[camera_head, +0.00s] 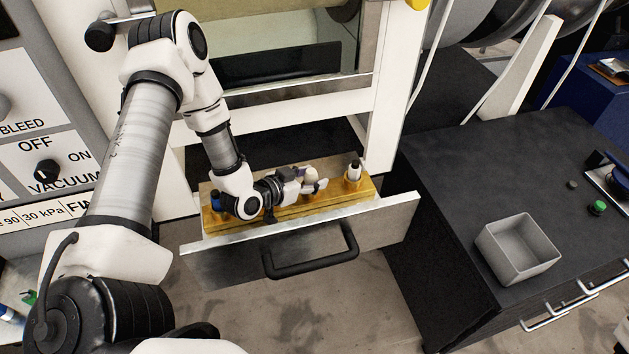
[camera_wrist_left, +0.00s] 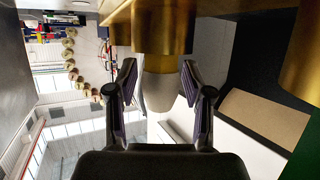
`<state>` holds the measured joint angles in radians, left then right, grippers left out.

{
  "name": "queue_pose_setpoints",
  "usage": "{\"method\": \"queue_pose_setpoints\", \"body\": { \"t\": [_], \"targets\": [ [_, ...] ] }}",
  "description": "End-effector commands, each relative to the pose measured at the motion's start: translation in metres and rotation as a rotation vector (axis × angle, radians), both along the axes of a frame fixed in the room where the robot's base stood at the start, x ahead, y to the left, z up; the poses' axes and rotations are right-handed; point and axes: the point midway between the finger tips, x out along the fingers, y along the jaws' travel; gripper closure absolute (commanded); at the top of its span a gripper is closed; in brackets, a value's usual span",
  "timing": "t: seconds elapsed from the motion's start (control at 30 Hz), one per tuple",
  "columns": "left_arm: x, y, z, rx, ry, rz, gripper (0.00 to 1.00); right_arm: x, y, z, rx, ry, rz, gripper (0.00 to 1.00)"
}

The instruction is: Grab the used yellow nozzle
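An open drawer (camera_head: 395,219) holds a long brass rack (camera_head: 335,203). A pale cream nozzle (camera_head: 311,174) stands in the middle of the rack, partly hidden by my left gripper (camera_head: 308,184). In the left wrist view this nozzle (camera_wrist_left: 160,88) sits in a brass holder (camera_wrist_left: 165,30), its cone between the two fingers of my left gripper (camera_wrist_left: 157,85). The fingers are apart, with a narrow gap seeming to show beside the cone. A white nozzle (camera_head: 354,171) stands at the rack's right end. My right gripper is out of view.
A blue piece (camera_head: 216,199) shows at the rack's left end, beside my wrist. The drawer front has a black handle (camera_head: 312,256). A grey open bin (camera_head: 518,249) stands on the dark cabinet top (camera_head: 450,170) at right, with clear room around it.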

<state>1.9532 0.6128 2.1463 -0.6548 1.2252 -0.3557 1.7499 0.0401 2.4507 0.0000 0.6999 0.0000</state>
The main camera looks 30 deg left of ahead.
Motion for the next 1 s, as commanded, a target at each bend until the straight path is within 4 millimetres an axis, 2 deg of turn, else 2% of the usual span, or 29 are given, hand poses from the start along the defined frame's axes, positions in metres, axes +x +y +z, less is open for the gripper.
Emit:
{"method": "queue_pose_setpoints", "body": {
  "t": [0.03, 0.1, 0.73, 0.87, 1.0],
  "targets": [
    [0.0, 0.0, 0.0, 0.0, 0.0, 0.0, 0.77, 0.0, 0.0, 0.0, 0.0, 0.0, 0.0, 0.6],
    [0.0, 0.0, 0.0, 0.0, 0.0, 0.0, 1.0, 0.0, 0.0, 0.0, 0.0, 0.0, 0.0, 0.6],
    [0.0, 0.0, 0.003, 0.0, 0.002, -0.001, 1.0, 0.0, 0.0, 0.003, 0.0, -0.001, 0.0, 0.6],
    [0.0, 0.0, 0.023, 0.0, 0.0, -0.001, 1.0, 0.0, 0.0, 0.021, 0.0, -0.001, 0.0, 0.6],
    [0.0, 0.0, 0.058, -0.001, -0.001, 0.0, 1.0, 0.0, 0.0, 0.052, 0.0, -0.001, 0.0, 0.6]
  ]
}}
